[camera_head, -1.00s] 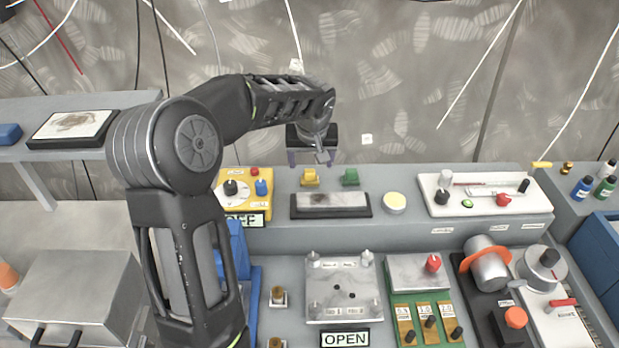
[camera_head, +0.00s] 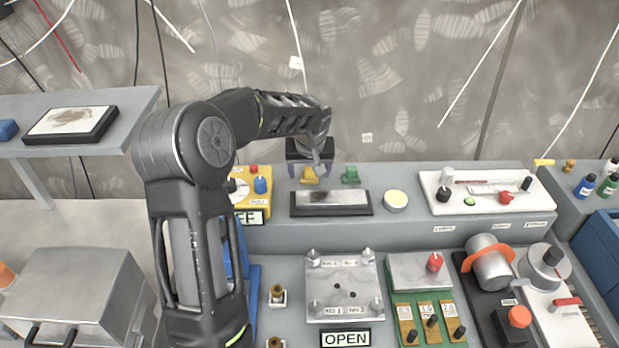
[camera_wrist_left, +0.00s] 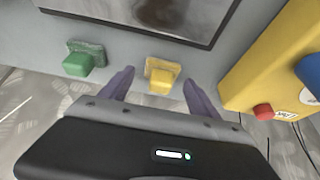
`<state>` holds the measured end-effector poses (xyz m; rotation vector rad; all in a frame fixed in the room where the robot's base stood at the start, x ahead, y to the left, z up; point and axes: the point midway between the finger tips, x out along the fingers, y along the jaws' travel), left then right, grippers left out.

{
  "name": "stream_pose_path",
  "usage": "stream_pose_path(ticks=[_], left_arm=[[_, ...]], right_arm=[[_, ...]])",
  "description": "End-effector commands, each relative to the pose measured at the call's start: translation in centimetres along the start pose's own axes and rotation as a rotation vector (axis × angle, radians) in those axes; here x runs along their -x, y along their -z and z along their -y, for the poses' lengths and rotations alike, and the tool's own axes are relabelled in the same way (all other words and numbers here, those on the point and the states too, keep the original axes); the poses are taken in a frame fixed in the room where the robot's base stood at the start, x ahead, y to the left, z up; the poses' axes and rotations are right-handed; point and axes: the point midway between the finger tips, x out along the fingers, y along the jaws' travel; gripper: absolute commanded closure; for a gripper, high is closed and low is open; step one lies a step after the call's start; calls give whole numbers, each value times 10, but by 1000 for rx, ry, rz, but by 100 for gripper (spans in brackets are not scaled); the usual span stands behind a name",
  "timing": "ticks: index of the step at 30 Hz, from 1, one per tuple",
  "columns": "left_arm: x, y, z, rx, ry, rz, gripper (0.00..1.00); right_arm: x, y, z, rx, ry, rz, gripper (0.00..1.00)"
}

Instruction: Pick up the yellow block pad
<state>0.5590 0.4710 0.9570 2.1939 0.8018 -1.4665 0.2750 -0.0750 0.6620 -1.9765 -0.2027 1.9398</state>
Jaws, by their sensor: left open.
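The yellow block pad (camera_head: 309,175) sits on the raised grey ledge, at the back edge. In the left wrist view the yellow block pad (camera_wrist_left: 161,77) lies between and just ahead of the two purple fingertips. My left gripper (camera_head: 309,170) is open, points down and is right at the pad; it also shows in the left wrist view (camera_wrist_left: 158,84). Nothing is between its fingers that I can see gripped. A green block pad (camera_head: 351,175) sits to the right, and in the left wrist view (camera_wrist_left: 84,60) it is left of the fingers. My right gripper is not in view.
A yellow box with knobs (camera_head: 250,192) stands close left of the pad. A dark-framed grey plate (camera_head: 331,202) lies in front of it. A round pale-yellow disc (camera_head: 395,200) and a white panel (camera_head: 480,197) are farther right. A patterned wall is behind the ledge.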

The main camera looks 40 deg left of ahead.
Motion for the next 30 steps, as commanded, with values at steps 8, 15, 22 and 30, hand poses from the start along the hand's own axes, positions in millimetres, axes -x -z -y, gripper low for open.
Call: stream_pose_path(ticks=[8,15,22,30], left_arm=[[1,0,0,0,0,0,29],[1,0,0,0,0,0,29],[1,0,0,0,0,0,45],[1,0,0,0,0,0,68]], right_arm=[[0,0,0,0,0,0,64],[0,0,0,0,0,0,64],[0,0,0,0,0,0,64],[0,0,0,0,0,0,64]])
